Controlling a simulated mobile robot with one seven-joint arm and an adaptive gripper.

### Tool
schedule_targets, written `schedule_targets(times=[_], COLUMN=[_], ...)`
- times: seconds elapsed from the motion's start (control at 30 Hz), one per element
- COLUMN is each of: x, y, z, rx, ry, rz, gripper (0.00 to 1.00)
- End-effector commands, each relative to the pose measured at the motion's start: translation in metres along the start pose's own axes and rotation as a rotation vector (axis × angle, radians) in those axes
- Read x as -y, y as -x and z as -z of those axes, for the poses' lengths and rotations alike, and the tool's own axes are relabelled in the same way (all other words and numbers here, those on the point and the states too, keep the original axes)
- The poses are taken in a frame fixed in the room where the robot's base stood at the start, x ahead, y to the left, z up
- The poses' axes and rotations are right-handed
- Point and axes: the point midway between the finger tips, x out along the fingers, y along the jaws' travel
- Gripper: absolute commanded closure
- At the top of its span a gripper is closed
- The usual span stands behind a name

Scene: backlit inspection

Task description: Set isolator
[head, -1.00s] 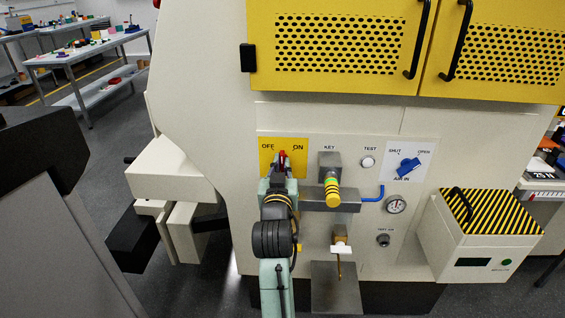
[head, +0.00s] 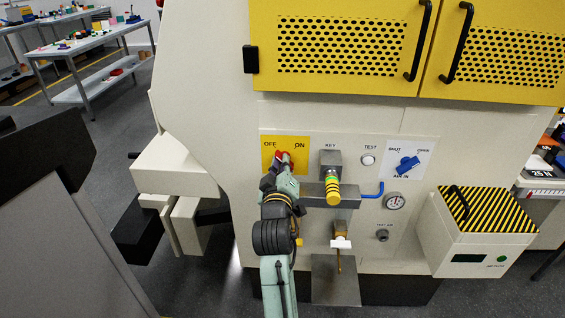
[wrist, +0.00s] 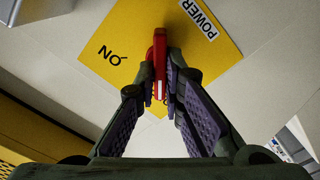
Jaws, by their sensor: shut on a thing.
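The isolator is a red handle (head: 284,157) on a yellow plate (head: 299,143) marked OFF and ON, at the left of the machine's front panel. My gripper (head: 284,166) is at the plate, its fingers closed on the red handle. In the wrist view the red handle (wrist: 159,62) stands between my fingertips (wrist: 160,72). The handle lies at a slant to the plate's edges. My fingers hide part of the handle, and its exact mark is hard to read.
Yellow doors (head: 340,85) overhang above. A striped-lid box (head: 485,215) stands at the right.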

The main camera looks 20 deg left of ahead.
Motion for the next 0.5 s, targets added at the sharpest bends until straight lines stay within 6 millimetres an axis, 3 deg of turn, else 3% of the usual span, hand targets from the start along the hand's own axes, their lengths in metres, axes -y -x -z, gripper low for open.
schedule_targets(times=[0.5], x=[0.0003], y=[0.0000], z=[-0.0003], rx=[0.000], ry=[0.032], rz=[0.000], gripper=[1.00])
